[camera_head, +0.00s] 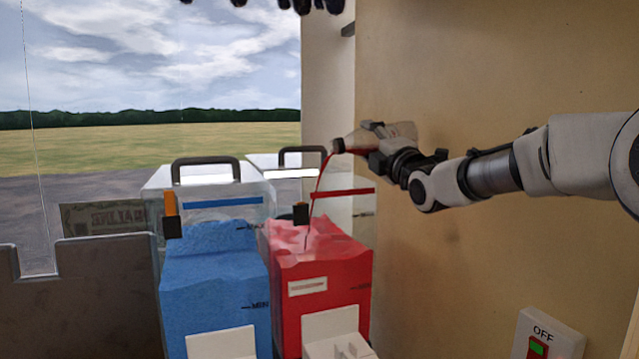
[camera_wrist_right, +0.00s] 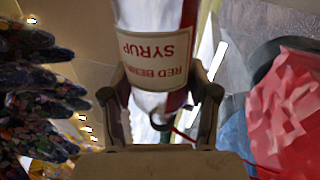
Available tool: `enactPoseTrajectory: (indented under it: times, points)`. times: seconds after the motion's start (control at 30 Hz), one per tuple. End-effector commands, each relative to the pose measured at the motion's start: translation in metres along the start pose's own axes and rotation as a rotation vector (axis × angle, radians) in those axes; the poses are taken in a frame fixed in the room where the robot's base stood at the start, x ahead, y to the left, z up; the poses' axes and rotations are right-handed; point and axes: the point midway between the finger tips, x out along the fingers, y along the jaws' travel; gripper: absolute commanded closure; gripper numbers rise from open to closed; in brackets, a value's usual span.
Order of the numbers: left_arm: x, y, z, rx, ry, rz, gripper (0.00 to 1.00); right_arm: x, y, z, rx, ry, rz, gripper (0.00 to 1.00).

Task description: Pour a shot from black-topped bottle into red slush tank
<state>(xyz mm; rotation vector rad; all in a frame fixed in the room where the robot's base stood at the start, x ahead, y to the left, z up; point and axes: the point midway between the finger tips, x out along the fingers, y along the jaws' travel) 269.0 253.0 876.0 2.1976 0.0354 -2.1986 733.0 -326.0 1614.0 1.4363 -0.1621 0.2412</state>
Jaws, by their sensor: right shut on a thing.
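A clear syrup bottle (camera_head: 360,141) with a dark top is tilted on its side above the red slush tank (camera_head: 340,270), its mouth pointing left and down. A thin red stream (camera_head: 318,189) runs from its mouth down into the red slush. My right gripper (camera_head: 385,143) is shut on the bottle's body. In the right wrist view the bottle (camera_wrist_right: 157,50) sits between the fingers, its label reading "RED" and "SYRUP" upside down. The red slush (camera_wrist_right: 287,115) also shows there at the right. My left gripper is not in view.
A blue slush tank (camera_head: 213,290) stands directly left of the red one. Both tanks have lids with dark handles (camera_head: 205,171). A wall (camera_head: 500,70) is close behind my right arm. A switch box marked OFF (camera_head: 548,335) is at the lower right.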

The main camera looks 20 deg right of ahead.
Motion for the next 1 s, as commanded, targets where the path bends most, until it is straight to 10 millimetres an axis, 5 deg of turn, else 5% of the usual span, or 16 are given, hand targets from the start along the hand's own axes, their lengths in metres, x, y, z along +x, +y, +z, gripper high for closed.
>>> enactPoseTrajectory:
  times: [0.33,0.43,0.5,1.0]
  points:
    - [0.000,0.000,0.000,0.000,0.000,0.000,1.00,0.000,0.001,0.000,-0.005,0.001,0.001,0.82]
    - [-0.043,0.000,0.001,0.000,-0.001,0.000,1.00,0.006,0.022,0.004,0.195,-0.048,-0.002,0.82]
    - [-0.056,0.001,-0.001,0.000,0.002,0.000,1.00,0.005,0.018,0.007,0.348,-0.088,-0.002,0.82]
    - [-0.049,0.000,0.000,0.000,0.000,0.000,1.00,0.003,0.009,0.010,0.513,-0.132,0.002,0.82]
